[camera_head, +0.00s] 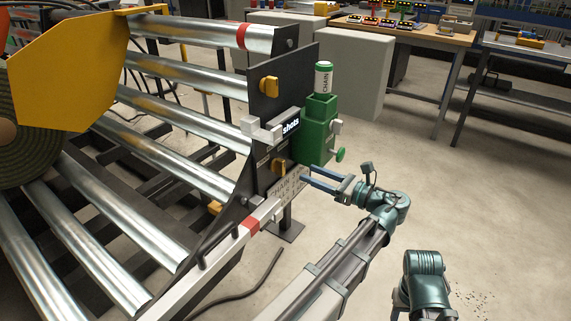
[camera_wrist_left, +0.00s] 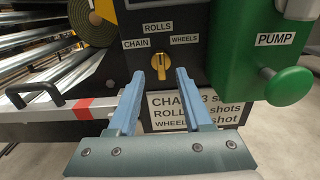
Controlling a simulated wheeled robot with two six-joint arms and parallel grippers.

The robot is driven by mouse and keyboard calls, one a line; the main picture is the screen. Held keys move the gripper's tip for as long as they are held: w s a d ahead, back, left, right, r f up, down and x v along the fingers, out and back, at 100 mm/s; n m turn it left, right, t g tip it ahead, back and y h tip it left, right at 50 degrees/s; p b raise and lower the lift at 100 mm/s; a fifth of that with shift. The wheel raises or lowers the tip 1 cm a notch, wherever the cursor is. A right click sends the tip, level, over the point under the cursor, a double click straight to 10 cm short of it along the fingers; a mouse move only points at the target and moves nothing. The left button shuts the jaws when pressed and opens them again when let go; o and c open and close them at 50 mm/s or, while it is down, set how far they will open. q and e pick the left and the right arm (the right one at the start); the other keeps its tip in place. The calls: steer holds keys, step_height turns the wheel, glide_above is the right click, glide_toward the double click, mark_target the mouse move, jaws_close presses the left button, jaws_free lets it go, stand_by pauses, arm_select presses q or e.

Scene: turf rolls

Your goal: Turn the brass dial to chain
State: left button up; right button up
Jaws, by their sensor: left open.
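The brass dial (camera_wrist_left: 160,66) shows in the left wrist view on a dark panel. It stands upright, in line with the ROLLS label (camera_wrist_left: 157,27) above it. The CHAIN label (camera_wrist_left: 136,43) is to its left and the WHEELS label (camera_wrist_left: 184,39) to its right. In the head view the dial (camera_head: 280,166) is small, low on the panel. My left gripper (camera_head: 309,177) is open and empty in front of the panel, its fingertips (camera_wrist_left: 159,76) on either side of the dial's lower end in the picture. Contact cannot be told. My right gripper is out of view.
A green pump box (camera_head: 317,130) with a green knob (camera_wrist_left: 289,86) stands right of the dial, a can labelled CHAIN (camera_head: 323,78) on top. A sign with shot counts (camera_wrist_left: 192,109) sits below. Another yellow knob (camera_head: 269,86) is higher up. Metal rollers (camera_head: 150,150) fill the left.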

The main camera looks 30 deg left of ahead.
mark_target(284, 163)
arm_select(q)
steer(key=a, duration=0.9)
steer(key=shift+w+a, duration=0.3)
steer(key=shift+w, duration=0.05)
jaws_close()
